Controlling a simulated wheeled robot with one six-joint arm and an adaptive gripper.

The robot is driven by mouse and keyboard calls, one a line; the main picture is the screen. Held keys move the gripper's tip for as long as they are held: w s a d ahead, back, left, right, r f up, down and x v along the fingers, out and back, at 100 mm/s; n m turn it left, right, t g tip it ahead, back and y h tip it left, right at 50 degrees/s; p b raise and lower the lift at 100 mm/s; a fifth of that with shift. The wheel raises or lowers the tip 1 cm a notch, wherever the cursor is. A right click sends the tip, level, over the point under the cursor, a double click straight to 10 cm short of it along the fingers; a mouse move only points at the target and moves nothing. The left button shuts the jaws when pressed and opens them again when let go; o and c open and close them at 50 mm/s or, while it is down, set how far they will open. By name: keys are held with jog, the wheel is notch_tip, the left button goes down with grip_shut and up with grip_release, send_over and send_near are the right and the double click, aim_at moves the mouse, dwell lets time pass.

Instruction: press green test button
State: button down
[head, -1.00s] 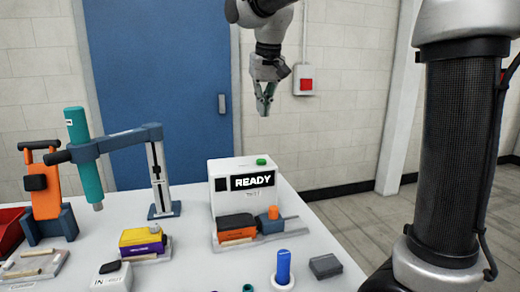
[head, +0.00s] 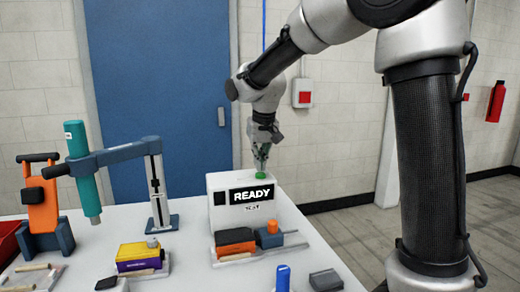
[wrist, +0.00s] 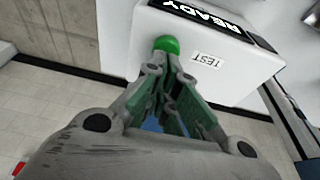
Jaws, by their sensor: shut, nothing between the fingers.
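The green test button (head: 259,176) sits on top of the white test box, with the gripper tips just over it. The white test box (head: 228,208) has a black display reading READY and a TEST label; it stands toward the back of the table. My gripper (head: 261,166) is shut and empty, pointing down at the button. In the wrist view the green button (wrist: 167,44) shows as a round cap just beyond my fingertips (wrist: 160,72). I cannot tell whether the tips touch it.
An orange and black block (head: 235,238) lies in a fixture in front of the box. A teal cylinder (head: 83,172) hangs on a blue arm stand (head: 158,185) at left. A yellow and purple block (head: 139,256) lies nearer. A blue peg (head: 283,278) stands at front.

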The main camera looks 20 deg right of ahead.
jog(key=shift+f, duration=0.3)
jog(key=shift+s+f, duration=0.2)
jog(key=shift+f, duration=0.9)
jog(key=shift+r, duration=0.4)
jog(key=w+v, duration=0.1)
jog(key=v, duration=1.2)
jog(key=shift+w+r, duration=0.15)
jog(key=shift+r, duration=0.4)
